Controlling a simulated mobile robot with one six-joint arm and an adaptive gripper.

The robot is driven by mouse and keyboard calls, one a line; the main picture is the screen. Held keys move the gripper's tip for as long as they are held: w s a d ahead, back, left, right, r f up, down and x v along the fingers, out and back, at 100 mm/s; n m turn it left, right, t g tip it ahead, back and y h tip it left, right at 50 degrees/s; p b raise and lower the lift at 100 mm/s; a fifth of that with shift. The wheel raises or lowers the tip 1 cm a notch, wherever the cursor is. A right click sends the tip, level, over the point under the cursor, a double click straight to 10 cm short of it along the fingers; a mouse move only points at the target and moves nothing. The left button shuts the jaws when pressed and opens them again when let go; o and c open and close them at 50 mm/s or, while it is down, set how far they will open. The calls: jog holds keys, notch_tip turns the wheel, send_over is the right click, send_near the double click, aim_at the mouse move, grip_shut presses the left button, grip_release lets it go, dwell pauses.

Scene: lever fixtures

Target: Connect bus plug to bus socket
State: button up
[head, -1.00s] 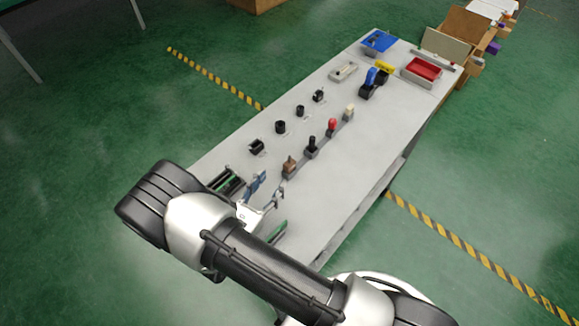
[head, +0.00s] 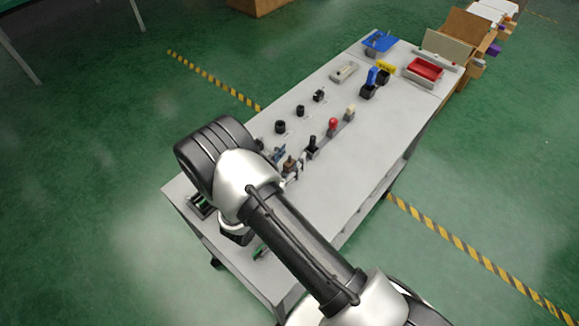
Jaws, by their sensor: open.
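My gripper (head: 290,160) is open, its fingers showing past the arm over the near half of the grey bench. A brown-topped block (head: 289,164) shows between the fingers; I cannot tell whether they touch it. A black and green fixture (head: 201,204) is at the bench's left end, partly behind my arm. A green strip (head: 260,251) shows near the front edge, also partly covered. I cannot tell which of these is the bus plug or the bus socket.
Black (head: 312,144), red (head: 333,124) and beige (head: 350,112) handles stand in a row beyond the gripper. Several black knobs (head: 280,127) stand left of them. A blue lever (head: 371,78), blue tray (head: 379,43) and red bin (head: 425,69) are farther back.

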jog(key=c, duration=1.1)
jog(key=shift+r, duration=0.1)
jog(key=shift+c, duration=0.2)
